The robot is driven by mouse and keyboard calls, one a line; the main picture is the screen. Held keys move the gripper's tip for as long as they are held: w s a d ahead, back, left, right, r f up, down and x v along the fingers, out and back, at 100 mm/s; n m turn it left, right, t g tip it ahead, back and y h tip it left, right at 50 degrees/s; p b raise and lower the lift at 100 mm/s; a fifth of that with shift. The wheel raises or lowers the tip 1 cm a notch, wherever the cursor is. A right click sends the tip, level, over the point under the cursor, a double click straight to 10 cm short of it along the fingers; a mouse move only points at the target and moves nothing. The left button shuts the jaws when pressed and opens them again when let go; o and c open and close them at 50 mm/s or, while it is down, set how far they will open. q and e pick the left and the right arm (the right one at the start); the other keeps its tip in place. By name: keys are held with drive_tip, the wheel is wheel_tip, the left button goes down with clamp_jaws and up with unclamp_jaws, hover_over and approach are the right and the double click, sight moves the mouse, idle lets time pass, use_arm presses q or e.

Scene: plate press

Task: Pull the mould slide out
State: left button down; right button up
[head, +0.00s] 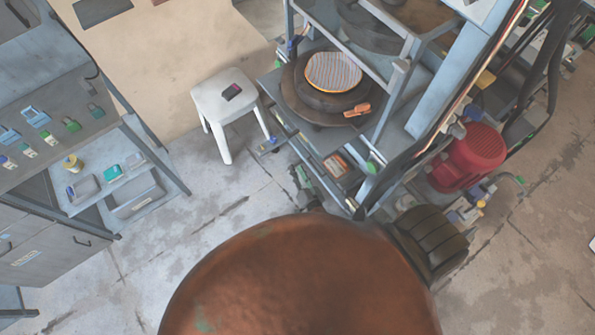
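The press (398,85) stands at the upper middle as a blue-grey frame. Inside it, at the front left, is what looks like the mould slide (318,117), a dark round base on a flat plate. A striped round plate (333,71) lies on top of it. An orange handle-like piece (357,110) is at its right edge. My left gripper is not in view.
A white stool (225,100) with a small dark object on it stands left of the press. A red motor (468,157) sits at the right. A workbench with shelves (130,170) stands at the left. A large copper-brown rounded shape hides the bottom middle.

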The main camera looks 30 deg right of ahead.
drive_tip(key=n+t+y+b, duration=0.2)
drive_tip(key=n+t+y, duration=0.2)
drive_tip(key=n+t, duration=0.45)
approach(277, 121)
drive_tip(key=w+r+n+g, duration=0.1)
drive_tip(key=w+n+g, duration=0.1)
drive_tip(key=shift+t, duration=0.35)
drive_tip(key=x, duration=0.6)
drive_tip(key=shift+w+a+r, duration=0.1)
drive_tip(key=shift+w+r, duration=0.15)
drive_tip(key=shift+r, duration=0.2)
drive_tip(key=shift+w+r, duration=0.15)
drive_tip(key=shift+w, duration=0.35)
drive_tip(key=shift+c, duration=0.7)
clamp_jaws()
